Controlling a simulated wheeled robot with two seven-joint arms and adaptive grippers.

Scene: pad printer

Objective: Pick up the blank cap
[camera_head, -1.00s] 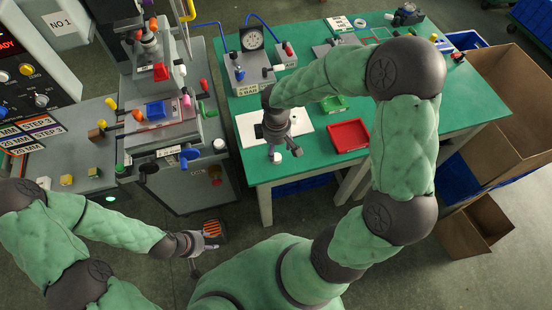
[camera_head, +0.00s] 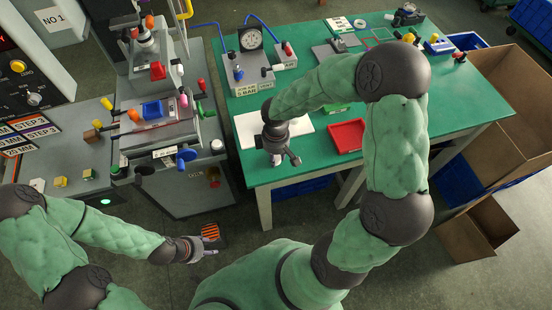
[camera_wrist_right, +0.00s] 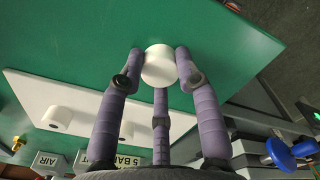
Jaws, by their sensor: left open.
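A white round cap (camera_wrist_right: 160,66) sits between the fingertips of my right gripper (camera_wrist_right: 160,60) in the right wrist view, over the green table. The fingers are close around its sides; whether they grip it is not clear. In the head view my right gripper (camera_head: 284,158) is low over the table's near edge, and I cannot make out this cap there. A second white cap (camera_wrist_right: 56,119) stands on the white board (camera_wrist_right: 30,92) in the wrist view. My left gripper (camera_head: 205,250) is open and empty, low in front of the printer, away from the table.
A red tray (camera_head: 348,136) lies right of my right gripper. A gauge box (camera_head: 250,75) stands behind the white board. The pad printer (camera_head: 165,130) with coloured knobs is left of the table (camera_head: 440,120). Cardboard boxes (camera_head: 510,130) stand at the right.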

